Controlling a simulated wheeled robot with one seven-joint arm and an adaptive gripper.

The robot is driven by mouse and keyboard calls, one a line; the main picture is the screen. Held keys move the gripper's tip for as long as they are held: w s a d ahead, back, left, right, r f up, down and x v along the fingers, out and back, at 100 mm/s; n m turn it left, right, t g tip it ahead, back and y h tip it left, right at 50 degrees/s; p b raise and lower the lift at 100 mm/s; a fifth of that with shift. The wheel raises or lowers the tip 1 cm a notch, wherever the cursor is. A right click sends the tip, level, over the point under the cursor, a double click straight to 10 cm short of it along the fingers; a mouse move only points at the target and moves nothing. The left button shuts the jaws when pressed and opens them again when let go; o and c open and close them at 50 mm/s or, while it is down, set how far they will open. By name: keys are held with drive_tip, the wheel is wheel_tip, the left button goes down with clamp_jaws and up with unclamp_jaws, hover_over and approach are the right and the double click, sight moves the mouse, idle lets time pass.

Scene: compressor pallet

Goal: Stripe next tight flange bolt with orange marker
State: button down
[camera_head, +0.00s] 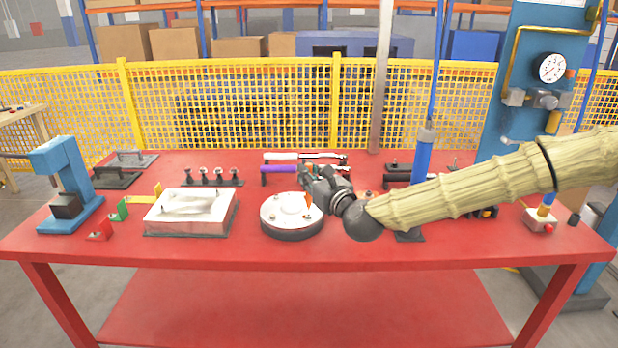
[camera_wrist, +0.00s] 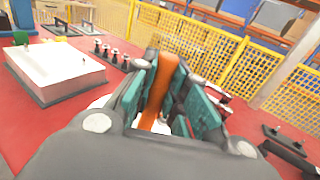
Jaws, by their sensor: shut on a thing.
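The round white-topped flange (camera_head: 290,228) sits on a dark base at the middle of the red table, with small bolts around its top. My gripper (camera_head: 312,188) reaches in from the right, over the flange's right rear edge. It is shut on the orange marker (camera_wrist: 165,85), which stands between the teal-padded fingers in the wrist view. The marker's lower end (camera_head: 308,200) points down at the flange's right side. I cannot tell whether it touches a bolt. The fingers hide much of the flange (camera_wrist: 148,122) in the wrist view. No stripe is clearly visible.
Left of the flange stands a white rectangular block (camera_head: 190,212) on a dark plate. Behind are a row of dark pegs (camera_head: 212,178) and a purple-handled tool (camera_head: 280,169). A blue press (camera_head: 65,185) stands far left. A blue post (camera_head: 422,155) rises near my arm.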

sight(309, 164)
drive_tip(key=shift+r+p, duration=0.65)
drive_tip(key=shift+r, duration=1.05)
